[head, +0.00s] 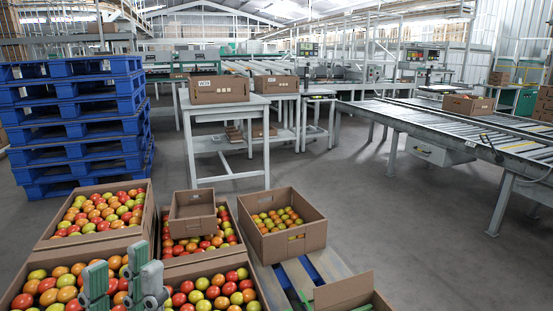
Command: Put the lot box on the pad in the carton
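An open brown cardboard carton on the white table carries a small white label (219,90) with print too small to read. A smaller open brown box (192,226) sits over a carton of tomatoes (168,253) in the front middle; its inside looks empty. I cannot tell which of these is the lot box, and I make out no pad. My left gripper (118,286) is at the bottom left, in front of the tomato cartons. Its grey-green fingers stand apart with nothing between them.
More tomato cartons stand around, one at the right (305,240) on slats. An open carton flap (343,291) shows at the bottom edge. Blue pallets (75,128) are stacked left. A roller conveyor (450,128) runs along the right. Floor between table and conveyor is clear.

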